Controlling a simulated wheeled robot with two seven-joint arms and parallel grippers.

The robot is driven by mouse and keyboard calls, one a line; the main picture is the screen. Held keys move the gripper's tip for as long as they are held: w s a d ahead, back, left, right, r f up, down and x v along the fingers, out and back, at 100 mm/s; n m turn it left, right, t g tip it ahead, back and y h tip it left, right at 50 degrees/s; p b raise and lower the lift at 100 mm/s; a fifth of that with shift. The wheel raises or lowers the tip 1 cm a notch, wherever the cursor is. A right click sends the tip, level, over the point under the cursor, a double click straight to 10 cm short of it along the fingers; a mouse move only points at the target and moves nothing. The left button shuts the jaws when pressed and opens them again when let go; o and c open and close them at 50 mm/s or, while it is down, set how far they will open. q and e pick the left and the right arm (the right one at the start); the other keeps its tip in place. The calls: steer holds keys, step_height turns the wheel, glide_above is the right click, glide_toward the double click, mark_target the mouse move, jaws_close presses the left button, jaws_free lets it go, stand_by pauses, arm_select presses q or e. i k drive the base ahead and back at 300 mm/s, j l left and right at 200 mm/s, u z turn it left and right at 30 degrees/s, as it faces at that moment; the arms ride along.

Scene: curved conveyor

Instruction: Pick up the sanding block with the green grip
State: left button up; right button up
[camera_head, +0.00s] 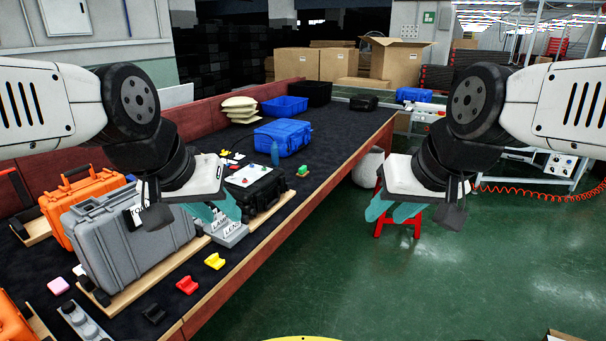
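A small block with a green grip (303,171) sits on the dark belt near its right edge, beyond the black case; it looks like the sanding block, though it is small in view. My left gripper (216,209) hangs over the belt's near edge, closer to me and left of the block, in front of the black case. Its teal fingers look apart, with nothing between them. My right gripper (392,208) hangs over the green floor, to the right of the belt and the block. Its teal fingers are apart and empty.
A grey case (125,235), an orange case (80,205) and a black case (262,190) stand on the belt. Yellow (215,261), red (187,285) and black (153,314) small blocks lie near the front edge. A blue case (283,137) stands farther back. A red stool (398,222) is on the floor.

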mark_target(302, 172)
steer(key=u, duration=1.1)
steer(key=z, duration=1.1)
steer(key=i+l+u, duration=0.35)
steer(key=i+l, duration=0.3)
steer(key=i, duration=0.15)
steer(key=i+l+u, duration=0.4)
steer(key=i+l, duration=0.55)
steer(key=i, duration=0.15)
steer(key=i+l+u, duration=0.15)
steer(key=i+l, duration=0.1)
steer(key=i, duration=0.1)
